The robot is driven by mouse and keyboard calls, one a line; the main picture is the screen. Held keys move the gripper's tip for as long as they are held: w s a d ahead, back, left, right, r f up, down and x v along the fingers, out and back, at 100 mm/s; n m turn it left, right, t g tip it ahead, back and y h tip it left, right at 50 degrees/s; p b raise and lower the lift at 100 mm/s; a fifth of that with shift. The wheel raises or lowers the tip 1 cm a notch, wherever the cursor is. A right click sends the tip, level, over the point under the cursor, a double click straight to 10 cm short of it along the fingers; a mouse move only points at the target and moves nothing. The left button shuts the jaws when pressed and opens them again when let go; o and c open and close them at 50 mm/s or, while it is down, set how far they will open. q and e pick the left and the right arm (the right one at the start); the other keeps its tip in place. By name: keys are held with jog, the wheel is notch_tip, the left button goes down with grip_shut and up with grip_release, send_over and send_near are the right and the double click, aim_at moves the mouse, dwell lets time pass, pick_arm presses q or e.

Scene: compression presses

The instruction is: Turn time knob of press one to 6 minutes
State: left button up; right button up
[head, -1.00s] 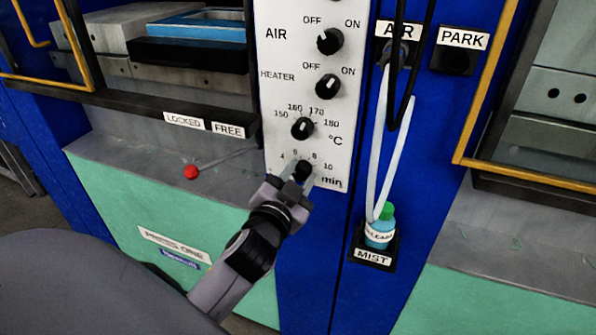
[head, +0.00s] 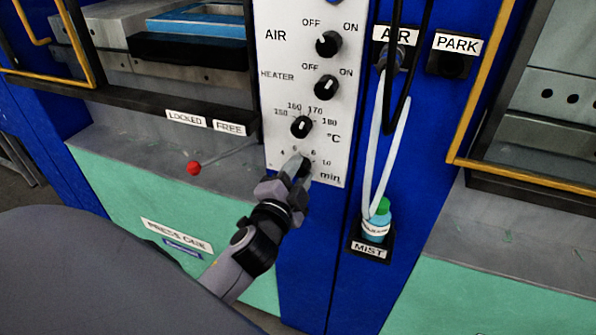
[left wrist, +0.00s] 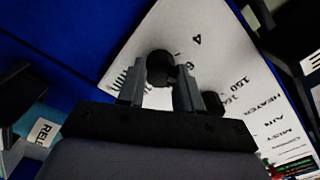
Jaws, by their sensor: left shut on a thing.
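The time knob (head: 305,167) is the lowest black knob on press one's white panel (head: 334,100), above the "min" label. Numbers such as 4, 6, 8 and 10 ring it. My left gripper (head: 299,170) is shut on this knob, and its fingers hide much of it in the head view, so I cannot read its pointer. In the left wrist view the round black knob (left wrist: 160,68) sits between the two grey fingertips (left wrist: 160,88). The "PRESS ONE" label (head: 176,236) is on the green front. My right gripper is not in view.
The temperature knob (head: 301,127) is just above, with the heater knob (head: 326,88) and air knob (head: 328,44) higher up. A red-tipped lever (head: 194,168) is at the left. A mist bottle (head: 376,222) and hanging hoses (head: 371,140) are at the right.

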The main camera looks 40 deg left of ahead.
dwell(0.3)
pick_arm(q)
jog(key=o, duration=1)
jog(key=shift+o, duration=0.2)
jog(key=shift+s, duration=0.1)
jog(key=b+v, duration=0.1)
jog(key=v, duration=0.6)
jog(key=shift+b, duration=0.3)
jog(key=s+d+f+n+g+h, duration=0.2)
jog(key=s+f, duration=0.1)
jog(key=f, duration=0.5)
jog(key=s+d+f+n+g+h, duration=0.2)
jog(key=s+d+f, duration=0.1)
jog(key=f, duration=0.5)
jog(key=s+d+f+n+g+h, duration=0.2)
jog(key=s+f, duration=0.3)
jog(key=f, duration=0.3)
jog(key=shift+s+d+f+n+g+h, duration=0.2)
jog(key=shift+d+f+n+g+h, duration=0.1)
jog(key=shift+n+g, duration=0.15)
